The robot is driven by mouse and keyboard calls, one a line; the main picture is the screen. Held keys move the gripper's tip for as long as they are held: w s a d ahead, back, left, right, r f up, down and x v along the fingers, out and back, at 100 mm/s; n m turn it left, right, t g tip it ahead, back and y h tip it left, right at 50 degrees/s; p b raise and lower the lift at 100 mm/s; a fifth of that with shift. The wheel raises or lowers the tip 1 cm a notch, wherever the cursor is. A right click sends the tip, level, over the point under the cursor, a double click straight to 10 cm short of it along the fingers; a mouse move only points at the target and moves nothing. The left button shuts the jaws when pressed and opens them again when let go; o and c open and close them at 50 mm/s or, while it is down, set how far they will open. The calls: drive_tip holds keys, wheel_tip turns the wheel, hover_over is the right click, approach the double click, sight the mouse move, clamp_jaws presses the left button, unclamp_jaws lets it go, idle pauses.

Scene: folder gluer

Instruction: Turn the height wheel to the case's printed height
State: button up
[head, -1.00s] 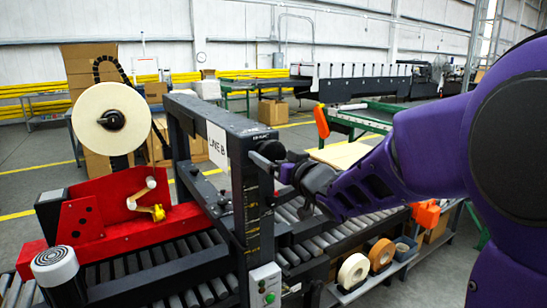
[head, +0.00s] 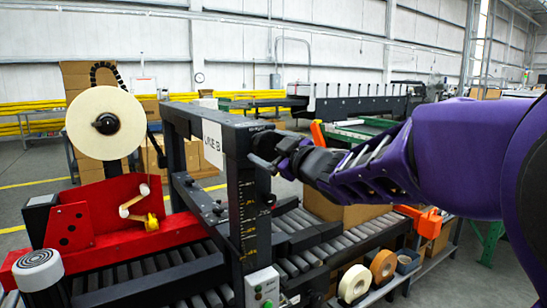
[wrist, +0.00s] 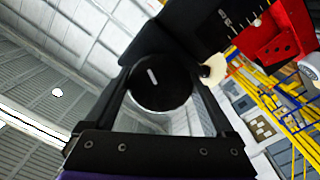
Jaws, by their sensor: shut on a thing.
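The height wheel is a black round knob (wrist: 160,85) with a white line across its face, in the middle of the wrist view. My gripper (head: 272,157) is shut on it, with one finger at each side of the knob. In the head view the wheel is at the top of the black post, largely hidden by my fingers. A height scale (head: 242,210) with yellow marks runs down the post. Its figures are too small to read. A brown case (head: 352,214) stands on the rollers beneath my arm. No printed height can be read on it.
The black machine frame carries a white LINE B sign (head: 213,145). The red tape head (head: 92,217) and a large tape roll (head: 105,123) are at left. A control box with a green button (head: 263,289) sits at the post's foot. Tape rolls (head: 383,265) lie on a lower shelf.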

drive_tip(key=shift+n+b, duration=0.45)
drive_tip(key=shift+n, duration=0.35)
drive_tip(key=shift+r, duration=0.1)
drive_tip(key=o, duration=1.1)
